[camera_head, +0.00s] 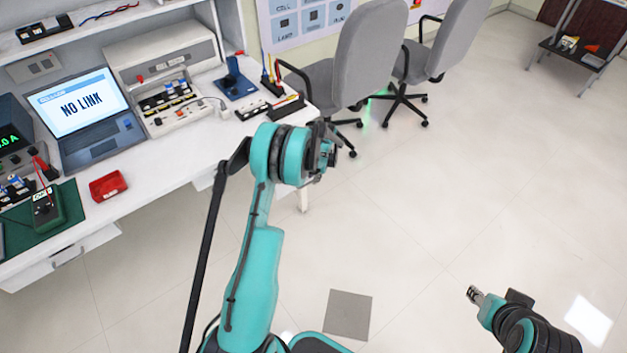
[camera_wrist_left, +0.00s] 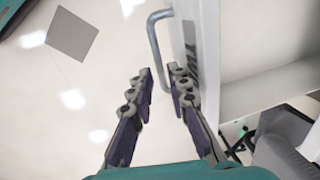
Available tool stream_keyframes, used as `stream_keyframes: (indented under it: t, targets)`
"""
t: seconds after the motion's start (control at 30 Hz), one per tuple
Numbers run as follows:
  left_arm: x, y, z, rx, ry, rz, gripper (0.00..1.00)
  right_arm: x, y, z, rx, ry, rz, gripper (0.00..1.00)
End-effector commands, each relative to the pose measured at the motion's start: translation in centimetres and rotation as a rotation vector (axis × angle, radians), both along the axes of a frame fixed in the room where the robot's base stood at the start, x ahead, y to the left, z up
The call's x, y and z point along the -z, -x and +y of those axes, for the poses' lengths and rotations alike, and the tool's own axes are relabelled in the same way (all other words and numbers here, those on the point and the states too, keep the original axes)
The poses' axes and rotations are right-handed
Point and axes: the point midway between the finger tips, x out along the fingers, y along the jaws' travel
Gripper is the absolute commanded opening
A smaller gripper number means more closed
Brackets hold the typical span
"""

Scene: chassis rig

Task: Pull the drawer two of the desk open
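The white desk (camera_head: 150,175) runs along the left of the head view. A drawer front with a handle (camera_head: 68,256) shows under its near left end, and I see no gap there.
Two grey chairs (camera_head: 368,50) stand beyond the desk's far end. The floor to the right is open.

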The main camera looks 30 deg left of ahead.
Motion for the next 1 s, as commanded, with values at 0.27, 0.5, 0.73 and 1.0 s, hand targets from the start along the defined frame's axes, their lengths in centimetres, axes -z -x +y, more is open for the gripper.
stream_keyframes:
  t: [0.27,0.5,0.73,1.0]
  targets:
    - [1.1,-0.1,0.2,0.0,0.0,0.0,0.17,0.5,0.0,0.0,0.0,0.0,0.0,0.4]
    - [1.1,-0.1,0.2,0.0,0.0,-0.001,0.0,0.4,0.0,0.0,0.0,0.0,0.0,0.4]
    - [1.1,0.0,0.0,0.0,0.0,-0.001,0.0,0.4,0.0,0.0,0.0,0.0,0.0,0.4]
    - [1.1,1.3,-3.3,0.002,0.001,0.0,0.0,0.7,0.0,0.0,0.0,0.0,0.0,0.4]
